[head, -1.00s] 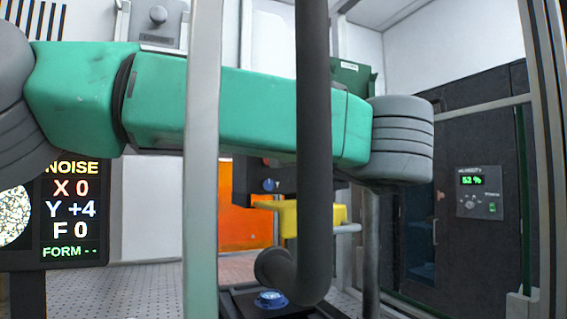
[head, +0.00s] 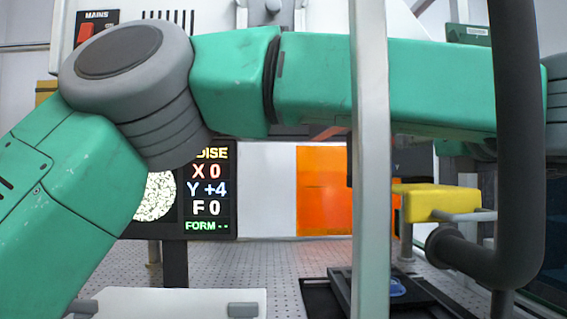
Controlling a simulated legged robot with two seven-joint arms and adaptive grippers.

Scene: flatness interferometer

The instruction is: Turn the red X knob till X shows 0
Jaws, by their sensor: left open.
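The readout screen (head: 208,200) stands at left centre, partly behind my left arm. It shows X 0, Y +4, F 0 and FORM with dashes. A round speckled picture (head: 156,197) shows beside the figures. I cannot make out the red X knob; my arm and the pale upright post cover much of the middle. My left arm (head: 400,85) is green with grey joints and reaches across the view to the right edge. The fingers of my left gripper are hard to make out around the arm, and I see no contact with a knob. My right gripper is not in view.
A pale post (head: 370,230) and a thick dark bent tube (head: 518,150) stand in front. Behind are a yellow block (head: 435,201), an orange panel (head: 322,195) and a perforated table (head: 265,262). A black base with a blue round part (head: 396,287) sits low right of centre.

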